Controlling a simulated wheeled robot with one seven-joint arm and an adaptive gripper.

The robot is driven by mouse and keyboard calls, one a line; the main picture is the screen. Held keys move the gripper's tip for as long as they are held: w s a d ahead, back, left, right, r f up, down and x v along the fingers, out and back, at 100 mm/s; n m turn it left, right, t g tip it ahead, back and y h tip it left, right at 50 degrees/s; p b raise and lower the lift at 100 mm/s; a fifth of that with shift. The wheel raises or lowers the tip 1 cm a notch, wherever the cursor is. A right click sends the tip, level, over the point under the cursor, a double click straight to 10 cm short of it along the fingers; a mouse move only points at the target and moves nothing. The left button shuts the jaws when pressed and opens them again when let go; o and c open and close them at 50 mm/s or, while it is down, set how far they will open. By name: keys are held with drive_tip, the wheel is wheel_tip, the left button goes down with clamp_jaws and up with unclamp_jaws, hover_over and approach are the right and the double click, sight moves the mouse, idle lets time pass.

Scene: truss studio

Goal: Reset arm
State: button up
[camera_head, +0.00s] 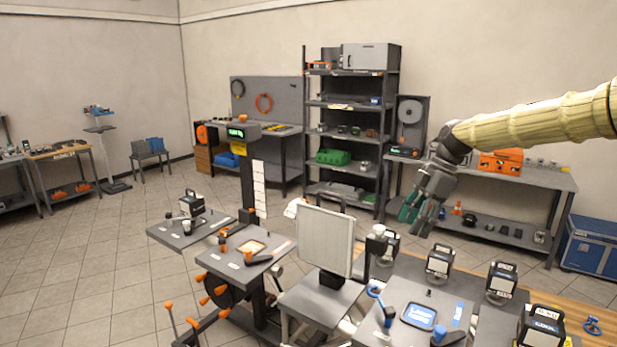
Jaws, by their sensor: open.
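My gripper (421,213) hangs in the air at the right of the middle in the head view, at the end of my arm, which reaches in from the right edge. It points down and a little to the left, with dark grey links and greenish fingertips. Its fingers are apart and I see nothing held between them. It appears above the back edge of the workbench (405,268) at the lower right. A dark block with a handle (440,258) stands on that bench below and to the right of the fingertips.
A light upright panel (325,240) stands left of the gripper. More handled blocks (502,279) and a blue-rimmed tray (419,315) are on the near bench. Grey shelves (349,146) and a back table (535,178) with an orange case (501,162) stand behind. Tiled floor is free at left.

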drive_tip(key=s+a+f+m, duration=0.2)
drive_tip(key=a+f, duration=0.2)
drive_tip(key=f, duration=0.8)
drive_tip(key=s+a+f+m, duration=0.2)
drive_tip(key=a+f+m, duration=0.15)
drive_tip(key=f, duration=0.75)
drive_tip(key=s+a+f+m, duration=0.2)
drive_tip(key=s+f, duration=0.3)
drive_tip(key=f, duration=0.3)
drive_tip(key=s+a+f+m, duration=0.1)
drive_tip(key=s+f+m, duration=0.1)
drive_tip(key=s+f, duration=0.45)
drive_tip(key=s+f+m+h, duration=0.2)
drive_tip(key=s+f+m, duration=0.3)
drive_tip(key=s+f, duration=0.85)
drive_tip(key=s+d+f+m+h, duration=0.1)
drive_tip(key=s+d+f+m, duration=0.15)
drive_tip(key=s, duration=0.75)
drive_tip(key=s+d+f+m+h, duration=0.1)
drive_tip(key=s+d+m+h, duration=0.2)
drive_tip(key=s, duration=0.7)
drive_tip(key=shift+t+y, duration=0.4)
drive_tip(key=shift+y, duration=0.3)
drive_tip(key=f+b, duration=0.4)
drive_tip(key=d+f+b, duration=0.1)
drive_tip(key=b, duration=0.1)
drive_tip(key=shift+w+f, duration=0.35)
drive_tip(key=shift+f, duration=0.05)
